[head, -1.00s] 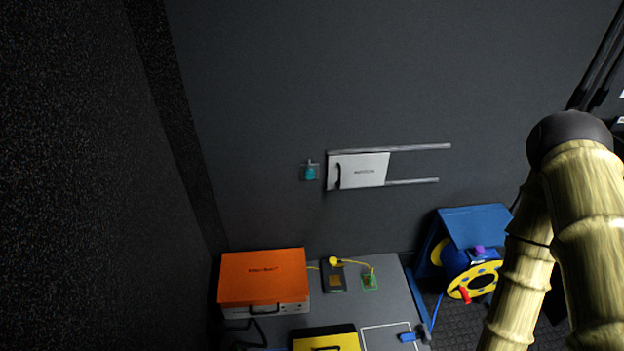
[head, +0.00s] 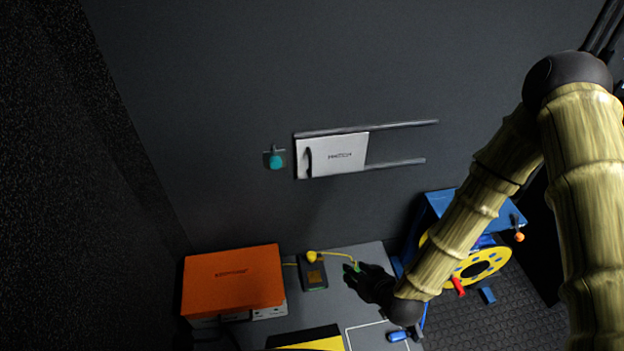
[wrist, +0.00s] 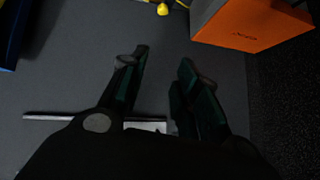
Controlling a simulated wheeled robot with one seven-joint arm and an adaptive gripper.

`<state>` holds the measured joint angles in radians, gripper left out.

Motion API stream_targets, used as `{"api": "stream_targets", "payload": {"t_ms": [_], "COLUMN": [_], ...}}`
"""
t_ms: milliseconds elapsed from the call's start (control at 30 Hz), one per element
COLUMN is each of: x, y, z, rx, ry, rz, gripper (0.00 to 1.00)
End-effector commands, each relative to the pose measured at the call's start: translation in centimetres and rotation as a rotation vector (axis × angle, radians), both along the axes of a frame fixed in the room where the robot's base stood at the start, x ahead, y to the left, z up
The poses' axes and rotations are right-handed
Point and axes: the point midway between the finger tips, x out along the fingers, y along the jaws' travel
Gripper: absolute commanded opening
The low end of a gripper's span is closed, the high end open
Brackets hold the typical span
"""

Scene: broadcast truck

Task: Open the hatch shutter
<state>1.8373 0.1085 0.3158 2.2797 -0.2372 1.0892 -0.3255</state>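The hatch shutter (head: 338,155) is a white panel with dark lettering on the dark wall, held between an upper rail (head: 395,127) and a lower rail (head: 395,164). It sits at the left end of the rails, which run on to the right. A dark curved handle (head: 308,161) is near its left edge. My gripper (head: 352,272) is below the shutter, over the table, apart from the handle. In the wrist view its two fingers (wrist: 165,55) are spread with nothing between them. A white strip and a rail show behind the fingers, partly hidden.
A teal latch-like piece (head: 276,160) hangs on the wall left of the shutter. On the table (head: 368,305) are an orange case (head: 232,278), a dark device with a yellow knob (head: 313,272) and a yellow case (head: 318,341). A blue-yellow cable reel (head: 480,262) stands at right.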

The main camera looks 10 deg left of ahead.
Motion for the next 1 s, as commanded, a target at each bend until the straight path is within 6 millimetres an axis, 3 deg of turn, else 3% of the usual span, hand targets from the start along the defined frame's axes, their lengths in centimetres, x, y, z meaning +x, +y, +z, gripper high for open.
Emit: {"api": "stream_targets", "payload": {"t_ms": [33, 100, 200, 300, 500, 767, 1000], "x": [2.8, 6.0, 9.7, 12.2, 14.5, 16.3, 19.6], "y": [2.3, 4.9, 8.0, 10.0, 11.8, 12.9, 15.0], "z": [0.3, 2.7, 6.4, 9.8, 14.0, 14.7, 14.7], "rx": [0.039, 0.083, 0.137, 0.176, 0.214, 0.218, 0.218], "ry": [-0.102, -0.243, -0.424, -0.568, -0.720, -0.742, -0.740], "rz": [0.021, 0.043, 0.062, 0.065, 0.058, 0.055, 0.054], "gripper": [0.32, 0.32, 0.32, 0.32, 0.32, 0.32, 0.32]}}
